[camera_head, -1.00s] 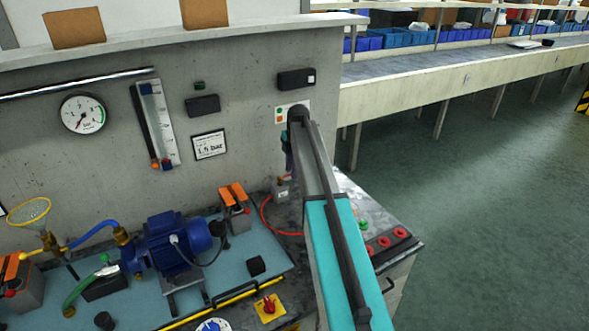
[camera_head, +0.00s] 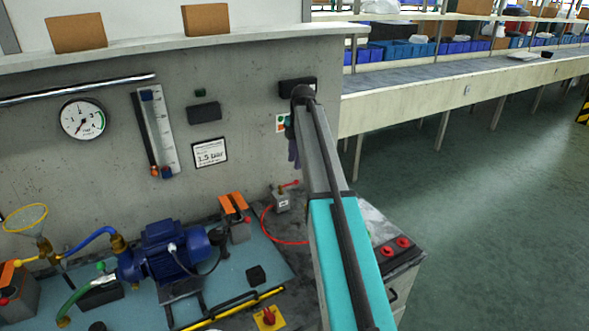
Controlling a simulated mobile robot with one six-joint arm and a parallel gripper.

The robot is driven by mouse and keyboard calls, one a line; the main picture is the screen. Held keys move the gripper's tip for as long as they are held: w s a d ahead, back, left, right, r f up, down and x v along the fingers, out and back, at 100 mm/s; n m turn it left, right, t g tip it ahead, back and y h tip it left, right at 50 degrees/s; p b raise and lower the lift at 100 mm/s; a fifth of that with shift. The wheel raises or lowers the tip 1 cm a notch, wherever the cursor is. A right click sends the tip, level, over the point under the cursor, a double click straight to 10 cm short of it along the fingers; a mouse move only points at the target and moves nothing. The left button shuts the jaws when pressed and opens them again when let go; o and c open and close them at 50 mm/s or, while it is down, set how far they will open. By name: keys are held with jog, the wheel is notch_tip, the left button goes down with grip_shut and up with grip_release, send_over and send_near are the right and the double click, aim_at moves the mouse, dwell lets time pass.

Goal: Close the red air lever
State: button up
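The red air lever (camera_head: 290,184) sits on top of a small grey valve block (camera_head: 282,201) on the bench near the wall, just left of my arm. The lever points to the right, roughly level. A red hose loops from the valve across the bench. My arm reaches up and away past the right of the valve. A dark part of my arm's end (camera_head: 293,145) shows above the lever, in front of the wall. My arm hides most of it, and the fingers cannot be made out. I see no contact with the lever.
A blue pump (camera_head: 172,252) and an orange-topped clamp (camera_head: 234,208) stand left of the valve. Red buttons (camera_head: 396,246) lie right of my arm. A gauge (camera_head: 83,119) and a "1.5 bar" sign (camera_head: 210,152) are on the wall. Open floor lies right.

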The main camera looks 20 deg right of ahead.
jog(key=shift+s+r+b, duration=0.15)
jog(key=shift+s+r, duration=0.05)
jog(key=shift+r, duration=0.8)
jog(key=shift+s+r+b, duration=0.15)
jog(key=shift+s+r, duration=0.05)
jog(key=shift+r, duration=0.8)
